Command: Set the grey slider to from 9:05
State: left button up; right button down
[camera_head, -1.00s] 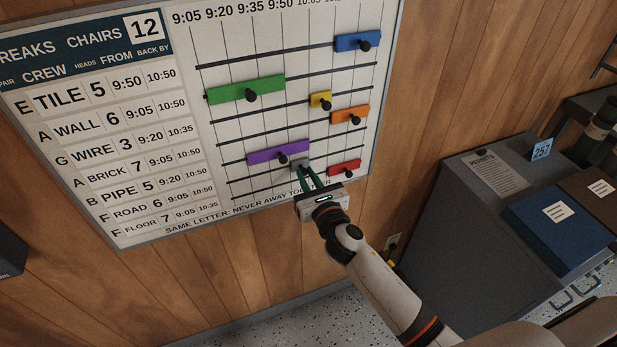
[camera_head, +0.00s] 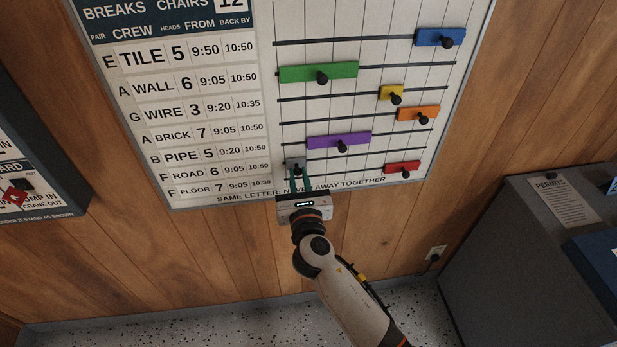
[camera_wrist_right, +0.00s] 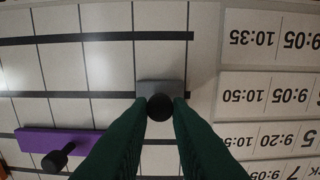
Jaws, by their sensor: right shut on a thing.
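The small grey slider (camera_head: 291,166) sits on a lower rail of the wall board, at the rail's left end. In the right wrist view, which shows the board upside down, the grey slider (camera_wrist_right: 150,87) lies between the first two vertical lines. Its outer edge is close to the first line. My right gripper (camera_head: 298,180) is shut on its black knob, with green fingers (camera_wrist_right: 160,118) either side of the knob. The fingers hide part of the slider in the head view. My left gripper is not in view.
The purple slider (camera_head: 325,141) is on the rail above, to the right. Green (camera_head: 300,74), yellow (camera_head: 387,92), orange (camera_head: 412,113), blue (camera_head: 430,37) and red (camera_head: 395,168) sliders sit elsewhere. A grey cabinet (camera_head: 490,250) stands at the right.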

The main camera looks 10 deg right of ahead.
jog(key=shift+a, duration=0.2)
jog(key=c, duration=1.3)
grip_release()
jog(key=shift+a, duration=0.15)
jog(key=shift+c, duration=0.2)
jog(key=shift+s, duration=0.25)
jog(key=s+b, duration=0.1)
jog(key=s, duration=1)
jog(key=shift+s+d, duration=0.25)
